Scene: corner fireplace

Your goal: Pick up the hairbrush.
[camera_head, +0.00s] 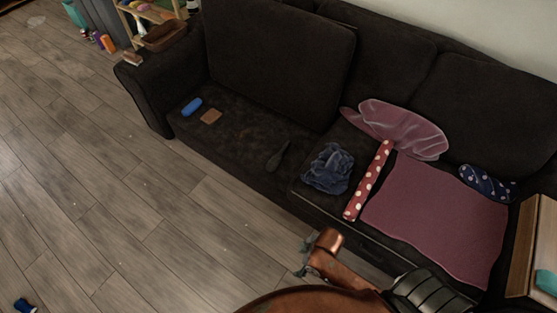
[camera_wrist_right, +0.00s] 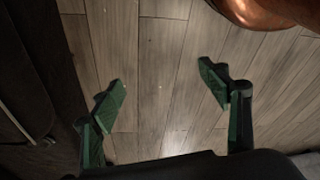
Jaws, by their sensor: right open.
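A dark hairbrush (camera_head: 278,156) lies on the seat of the black sofa (camera_head: 233,92), near its front edge and left of a crumpled blue cloth. It is nearly as dark as the seat. My right gripper (camera_head: 307,258) is in front of the sofa, over the floor, below and to the right of the hairbrush in the picture. In the right wrist view my right gripper (camera_wrist_right: 163,84) has its green fingers wide apart with only floor planks between them. The hairbrush is not seen there. My left gripper is in neither view.
The crumpled blue cloth (camera_head: 328,168), a red dotted roll (camera_head: 369,180) and a mauve cloth (camera_head: 435,215) lie on the sofa's right part. A blue object (camera_head: 191,107) and a brown square (camera_head: 211,117) lie left. A wooden piece of furniture (camera_head: 525,245) stands right. Floor at left is mostly clear.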

